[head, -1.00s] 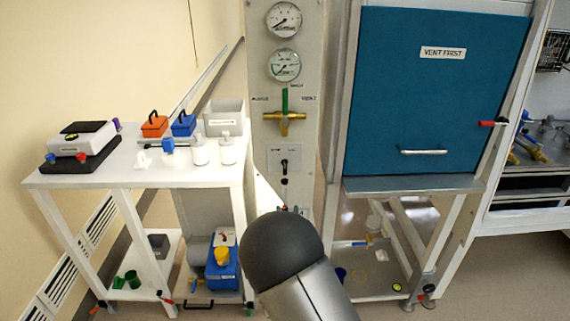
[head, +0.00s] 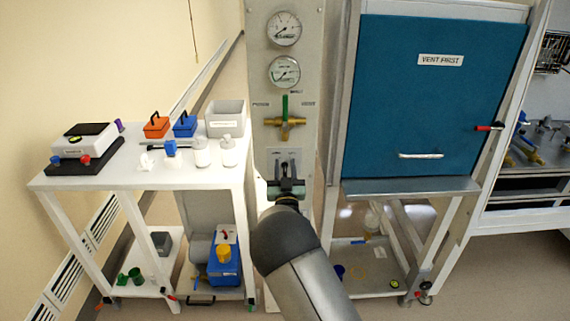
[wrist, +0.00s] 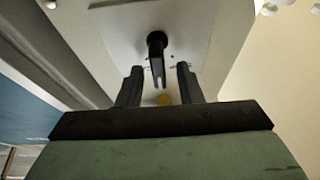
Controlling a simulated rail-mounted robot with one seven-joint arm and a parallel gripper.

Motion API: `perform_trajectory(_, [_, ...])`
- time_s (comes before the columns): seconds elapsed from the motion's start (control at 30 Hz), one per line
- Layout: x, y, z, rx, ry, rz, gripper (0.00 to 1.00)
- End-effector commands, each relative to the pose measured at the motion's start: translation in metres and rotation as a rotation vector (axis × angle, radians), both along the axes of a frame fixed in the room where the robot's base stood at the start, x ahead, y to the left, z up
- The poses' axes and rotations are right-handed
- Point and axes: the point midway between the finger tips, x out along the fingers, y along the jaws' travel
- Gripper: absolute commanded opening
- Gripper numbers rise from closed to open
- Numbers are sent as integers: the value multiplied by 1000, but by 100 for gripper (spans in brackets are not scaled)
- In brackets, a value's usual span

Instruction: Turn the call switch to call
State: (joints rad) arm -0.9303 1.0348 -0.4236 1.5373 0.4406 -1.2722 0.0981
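The lever points down toward my gripper. My gripper (wrist: 157,84) is open, with one dark finger on each side of the lever's lower end. I see no clear contact between fingers and lever. In the head view my gripper (head: 286,184) is in front of the switch plate (head: 285,157) on the grey panel, and it hides the switch itself. The plate's lettering is too small to read.
Above the switch, the panel (head: 258,60) carries a brass valve (head: 283,122) with a green handle and two gauges (head: 284,72). A white table (head: 75,180) with bottles stands left. A blue glovebox door (head: 430,100) marked VENT FIRST is to the right.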

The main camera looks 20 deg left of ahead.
Motion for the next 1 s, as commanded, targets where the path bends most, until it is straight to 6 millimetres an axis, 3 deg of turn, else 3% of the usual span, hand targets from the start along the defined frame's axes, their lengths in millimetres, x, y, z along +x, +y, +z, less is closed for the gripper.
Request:
perform_trajectory(0.37, [5,2,2,0,0,0,33])
perform_trajectory(0.47, [5,2,2,0,0,0,5])
perform_trajectory(0.5, [5,2,2,0,0,0,0])
perform_trajectory(1.0, [6,-1,-4,102,38,-1,0])
